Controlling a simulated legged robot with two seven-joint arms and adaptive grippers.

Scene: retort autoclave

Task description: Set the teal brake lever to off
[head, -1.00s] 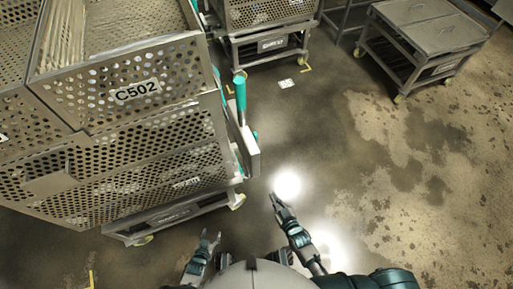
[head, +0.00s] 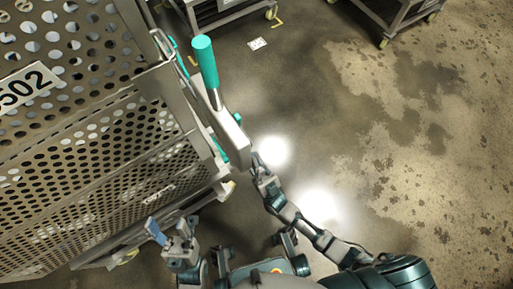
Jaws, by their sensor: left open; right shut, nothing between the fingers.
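The teal brake lever (head: 205,62) stands upright on a grey metal bracket (head: 228,132) at the right end of the perforated cart. Its teal grip is at the top, on a thin metal rod. My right gripper (head: 256,160) is shut and empty, just right of and below the bracket in the picture, apart from the lever. My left gripper (head: 168,228) is open and empty, low in front of the cart's lower side. No gripper touches the lever.
The perforated metal cart (head: 90,135), with a label plate ending in 502 (head: 28,84), fills the left. Other carts stand at the top (head: 215,12) and top right (head: 398,18). The stained concrete floor (head: 400,150) to the right is clear.

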